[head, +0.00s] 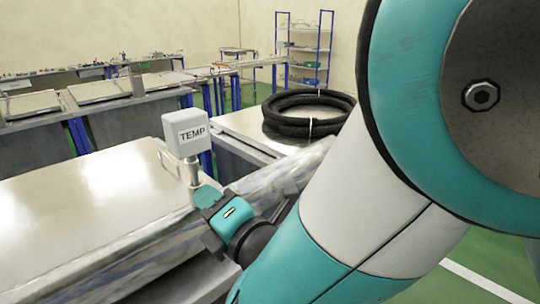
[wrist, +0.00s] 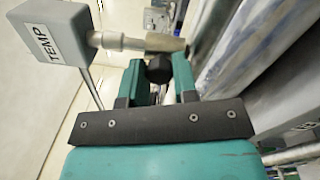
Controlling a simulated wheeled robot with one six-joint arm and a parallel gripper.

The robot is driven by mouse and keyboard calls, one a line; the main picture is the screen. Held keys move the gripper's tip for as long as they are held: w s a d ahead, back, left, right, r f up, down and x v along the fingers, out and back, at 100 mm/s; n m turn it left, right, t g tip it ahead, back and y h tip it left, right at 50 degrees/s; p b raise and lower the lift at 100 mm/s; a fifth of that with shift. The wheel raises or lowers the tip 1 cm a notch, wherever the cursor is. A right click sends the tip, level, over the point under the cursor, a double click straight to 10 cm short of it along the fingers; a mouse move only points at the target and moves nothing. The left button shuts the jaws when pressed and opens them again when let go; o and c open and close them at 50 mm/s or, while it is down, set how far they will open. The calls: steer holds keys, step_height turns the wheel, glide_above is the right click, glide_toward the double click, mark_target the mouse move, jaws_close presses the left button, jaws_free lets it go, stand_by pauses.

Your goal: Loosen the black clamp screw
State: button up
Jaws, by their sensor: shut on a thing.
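The black clamp screw (wrist: 158,69) shows in the wrist view as a dark round knob between the two green fingers of my gripper (wrist: 158,78). The fingers are shut on it from both sides. The screw sits against the metal fitting (wrist: 164,44) on the stem of the grey TEMP sensor box (wrist: 50,36). In the head view, the TEMP box (head: 186,134) stands upright on its stem at the edge of a metal lid, and my gripper (head: 205,196) is at the stem's lower end. The screw itself is hidden there.
A broad metal lid (head: 90,195) lies left of my gripper, with a wrapped shiny pipe (head: 280,178) to the right. A coil of black hose (head: 308,112) rests on a metal surface behind. Further lids, blue-legged benches and a shelf rack (head: 303,50) stand at the back.

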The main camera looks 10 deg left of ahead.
steer(key=shift+n+p, duration=0.55)
steer(key=shift+n, duration=1.45)
steer(key=shift+f, duration=0.1)
steer(key=o, duration=0.9)
steer(key=shift+d, duration=0.1)
